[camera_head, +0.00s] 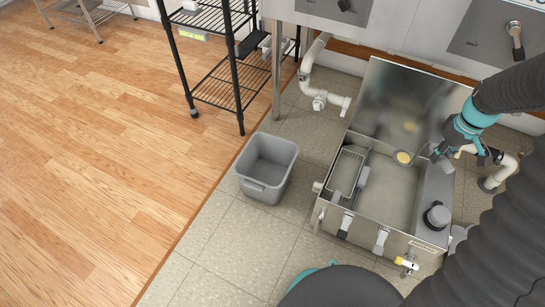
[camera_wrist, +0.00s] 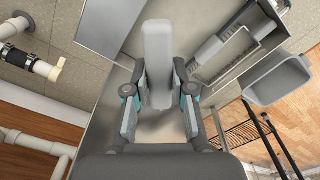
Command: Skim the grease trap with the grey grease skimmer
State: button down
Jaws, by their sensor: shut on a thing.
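The grease trap (camera_head: 425,240) is an open steel box on the tiled floor, with its lid (camera_head: 400,95) raised at the back. Greyish liquid (camera_head: 390,190) shows inside it. My gripper (camera_head: 440,155) is above the trap's far right part, shut on the grey grease skimmer. The skimmer's grey handle (camera_wrist: 158,65) stands between the fingers in the wrist view.
A grey bin (camera_head: 267,168) stands left of the trap; it also shows in the wrist view (camera_wrist: 275,80). A wire basket (camera_head: 346,172) is inside the trap's left side. White pipes (camera_head: 322,85) and a black wire rack (camera_head: 225,75) stand behind.

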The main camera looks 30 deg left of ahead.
jog(key=shift+a, duration=0.1)
jog(key=s+a+p, duration=0.2)
jog(key=s+a, duration=0.3)
jog(key=a, duration=0.9)
jog(key=s+a+p, duration=0.2)
jog(key=s+a, duration=0.4)
jog(key=a, duration=0.8)
jog(key=s+a+p, duration=0.2)
jog(key=s+a, duration=0.3)
jog(key=a, duration=0.9)
jog(key=shift+s+a, duration=0.3)
jog(key=shift+f, duration=0.1)
